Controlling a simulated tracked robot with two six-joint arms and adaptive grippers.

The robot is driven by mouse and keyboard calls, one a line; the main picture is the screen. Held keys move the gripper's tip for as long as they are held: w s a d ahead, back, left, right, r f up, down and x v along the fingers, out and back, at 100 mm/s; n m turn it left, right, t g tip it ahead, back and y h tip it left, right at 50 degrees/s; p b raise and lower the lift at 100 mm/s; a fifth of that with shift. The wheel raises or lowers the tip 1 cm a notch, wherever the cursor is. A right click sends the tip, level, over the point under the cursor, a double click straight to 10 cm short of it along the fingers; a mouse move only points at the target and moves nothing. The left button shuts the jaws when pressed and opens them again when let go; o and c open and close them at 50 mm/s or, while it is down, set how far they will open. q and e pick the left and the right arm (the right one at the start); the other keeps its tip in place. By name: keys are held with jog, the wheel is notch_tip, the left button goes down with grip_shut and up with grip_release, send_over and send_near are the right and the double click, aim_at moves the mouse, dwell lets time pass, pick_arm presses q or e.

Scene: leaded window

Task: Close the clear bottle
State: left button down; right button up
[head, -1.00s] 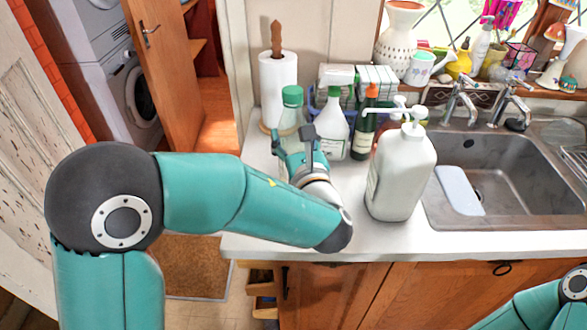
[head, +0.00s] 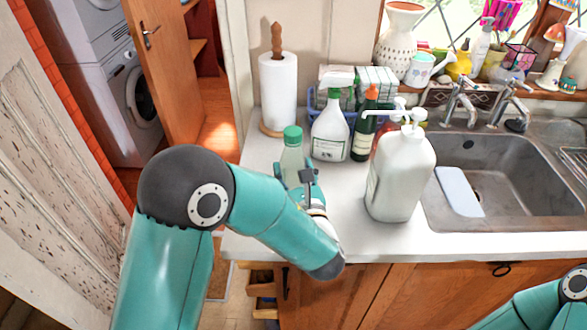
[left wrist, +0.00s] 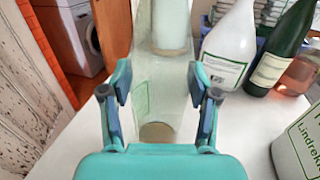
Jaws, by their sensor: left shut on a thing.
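The clear bottle (head: 292,158) is upright over the front left part of the counter, with a green cap (head: 292,133) at its top. I cannot tell whether the cap is tight, or whether the base touches the counter. My left gripper (head: 302,178) is shut on the bottle's body from the front. In the left wrist view, the see-through bottle (left wrist: 158,95) stands between the two fingers of my gripper (left wrist: 160,82); its top is out of that view. My right gripper is out of view; only part of that arm shows at the bottom right.
A large white pump bottle (head: 400,175) stands right of my left gripper. A white spray bottle (head: 329,132), a dark green bottle (head: 362,135) and a paper towel roll (head: 278,92) stand behind. The sink (head: 500,165) is at the right. The counter's front left is clear.

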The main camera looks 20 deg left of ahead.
pick_arm(q)
jog(key=shift+f, duration=0.1)
jog(key=shift+c, duration=1.3)
grip_release()
jog(key=shift+s, duration=0.1)
jog(key=b+v, duration=0.3)
jog(key=v, duration=0.9)
